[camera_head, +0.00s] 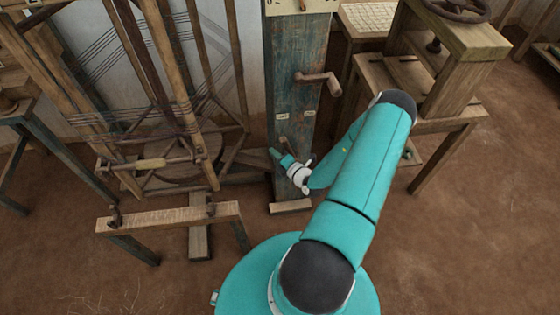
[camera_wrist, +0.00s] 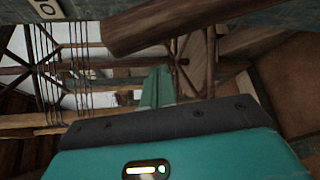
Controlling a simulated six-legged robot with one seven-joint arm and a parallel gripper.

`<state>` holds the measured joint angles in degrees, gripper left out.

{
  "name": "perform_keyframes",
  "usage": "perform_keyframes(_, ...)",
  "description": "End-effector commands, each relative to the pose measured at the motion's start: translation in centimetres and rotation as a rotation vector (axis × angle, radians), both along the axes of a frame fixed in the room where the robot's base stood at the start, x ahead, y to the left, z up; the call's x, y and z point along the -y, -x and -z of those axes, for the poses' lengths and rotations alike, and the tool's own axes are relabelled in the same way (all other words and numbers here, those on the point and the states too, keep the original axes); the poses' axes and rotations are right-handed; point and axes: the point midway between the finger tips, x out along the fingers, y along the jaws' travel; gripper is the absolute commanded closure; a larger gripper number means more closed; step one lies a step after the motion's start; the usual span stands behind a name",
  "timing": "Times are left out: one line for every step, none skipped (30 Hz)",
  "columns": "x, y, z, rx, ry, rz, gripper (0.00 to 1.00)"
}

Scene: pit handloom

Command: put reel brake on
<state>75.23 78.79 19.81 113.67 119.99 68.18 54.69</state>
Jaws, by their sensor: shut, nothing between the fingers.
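A blue-green wooden post (camera_head: 293,60) stands in the middle of the head view. Two small pale labels, too small to read, sit on it, the left one (camera_head: 281,117) and the right one (camera_head: 309,114). A small lever (camera_head: 284,140) shows below them; I cannot tell for sure that it is the reel brake. My gripper (camera_head: 277,155) is low in front of the post, just below the lever. Its teal fingers are shut and empty, also in the wrist view (camera_wrist: 156,86). There a brown wooden bar (camera_wrist: 150,27) crosses above the fingertips, apart from them.
A wooden crank (camera_head: 318,82) sticks out higher on the post. A reel frame with threads (camera_head: 170,150) stands at left, with a low wooden trestle (camera_head: 170,217) before it. A wooden bench (camera_head: 425,115) stands at right. The floor at lower right is clear.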

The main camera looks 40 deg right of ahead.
Motion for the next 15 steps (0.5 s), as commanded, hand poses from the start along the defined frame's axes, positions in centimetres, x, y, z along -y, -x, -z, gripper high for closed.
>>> perform_keyframes(1.1,0.5,-0.4,-0.001,0.006,0.005,1.00)
perform_keyframes(1.4,0.6,-0.5,-0.001,0.005,0.006,1.00)
perform_keyframes(1.7,0.8,-0.6,0.000,0.004,0.005,1.00)
perform_keyframes(2.0,0.9,-0.7,-0.001,0.004,0.004,1.00)
perform_keyframes(2.2,0.9,-0.7,-0.001,0.004,0.004,1.00)
perform_keyframes(2.4,1.0,-0.8,-0.001,0.003,0.004,1.00)
perform_keyframes(2.5,1.1,-0.9,-0.001,0.002,0.004,1.00)
perform_keyframes(2.6,1.1,-0.9,-0.001,0.002,0.004,1.00)
perform_keyframes(2.6,1.2,-0.9,-0.001,0.001,0.003,1.00)
perform_keyframes(2.6,1.2,-0.9,-0.001,0.001,0.003,1.00)
perform_keyframes(2.6,1.2,-0.9,0.000,0.001,0.003,1.00)
perform_keyframes(2.6,1.2,-0.9,0.000,0.001,0.003,1.00)
perform_keyframes(2.6,1.2,-0.9,0.000,0.001,0.003,1.00)
perform_keyframes(2.6,1.2,-0.9,0.000,0.001,0.003,1.00)
perform_keyframes(2.6,1.2,-0.9,0.000,0.001,0.003,1.00)
